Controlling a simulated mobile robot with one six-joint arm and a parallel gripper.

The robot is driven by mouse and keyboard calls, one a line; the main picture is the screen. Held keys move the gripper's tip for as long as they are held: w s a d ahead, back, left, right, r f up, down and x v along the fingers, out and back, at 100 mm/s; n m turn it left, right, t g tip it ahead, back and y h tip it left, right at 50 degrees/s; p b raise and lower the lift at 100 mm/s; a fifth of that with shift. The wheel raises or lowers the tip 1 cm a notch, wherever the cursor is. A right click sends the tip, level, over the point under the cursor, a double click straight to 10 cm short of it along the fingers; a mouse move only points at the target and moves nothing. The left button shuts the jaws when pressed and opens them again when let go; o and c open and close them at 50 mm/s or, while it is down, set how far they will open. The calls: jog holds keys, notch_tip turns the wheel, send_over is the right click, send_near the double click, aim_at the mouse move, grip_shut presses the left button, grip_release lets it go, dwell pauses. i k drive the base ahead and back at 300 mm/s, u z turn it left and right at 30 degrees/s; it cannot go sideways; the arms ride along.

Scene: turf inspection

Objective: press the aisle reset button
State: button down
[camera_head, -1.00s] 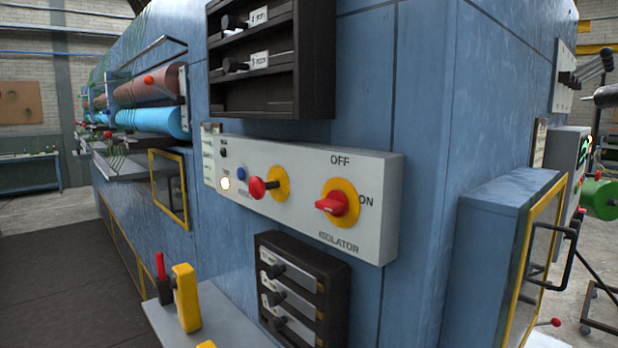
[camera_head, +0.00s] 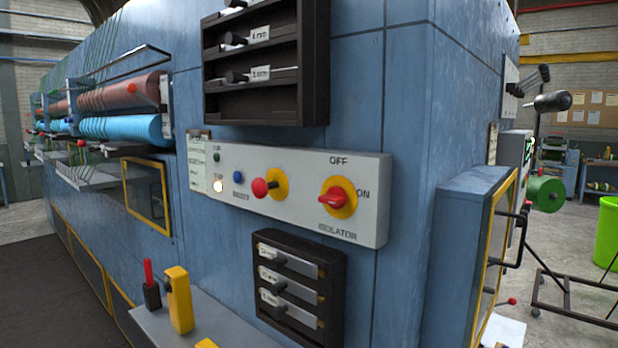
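A light grey control panel (camera_head: 301,224) is fixed to the blue machine's end face. A small blue button (camera_head: 238,177) sits on its left part, above a short label that is too blurred to read surely. A dark green button (camera_head: 216,157) and a lit whitish button (camera_head: 218,186) are left of it. A red knob on a yellow disc (camera_head: 260,188) is just right of it. A red isolator switch (camera_head: 337,198) on yellow is farther right, between OFF and ON marks. My gripper is not in view, and nothing touches the panel.
A dark rack (camera_head: 313,70) hangs above the panel and a smaller one (camera_head: 335,300) below. A grey ledge (camera_head: 235,335) with a yellow block (camera_head: 180,300) juts out at lower left. A yellow-framed box (camera_head: 465,240) projects at right. Dark matting (camera_head: 40,290) lies clear at left.

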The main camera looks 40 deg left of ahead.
aim_at(237, 176)
jog(key=u, duration=1.95)
jog(key=i, duration=1)
